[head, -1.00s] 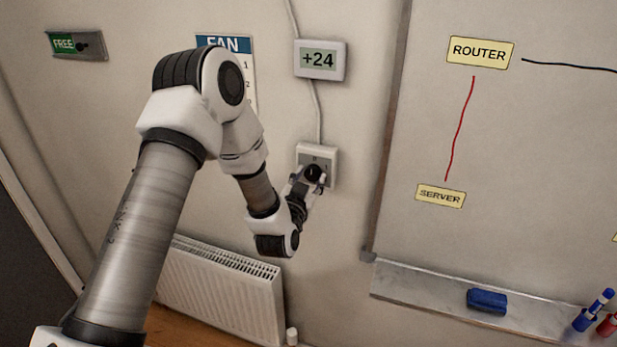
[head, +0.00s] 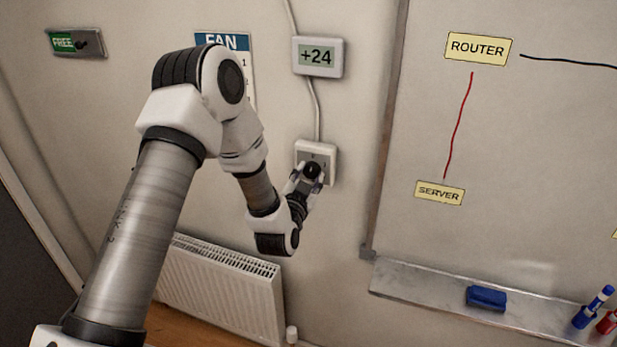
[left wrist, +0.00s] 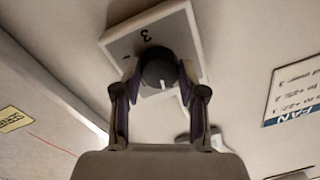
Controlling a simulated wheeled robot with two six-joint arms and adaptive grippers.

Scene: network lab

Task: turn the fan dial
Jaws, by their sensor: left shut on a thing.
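The fan dial (head: 312,169) is a round black knob on a white square wall plate (head: 329,152), below the display. My left gripper (head: 308,176) reaches it from below left and is shut on it, one finger on each side. In the left wrist view the dial (left wrist: 158,68) sits between the two fingertips (left wrist: 158,80). A white mark on its face points toward the gripper's palm. The plate (left wrist: 188,28) shows an upside-down 3; other figures are hidden or too small to read. My right gripper is not in view.
A display (head: 318,57) reads +24 above the dial, joined by a cable. A FAN chart (head: 240,68) is partly behind my left arm. A radiator (head: 222,290) stands below; a whiteboard (head: 540,150) with a tray (head: 430,287) is at the right.

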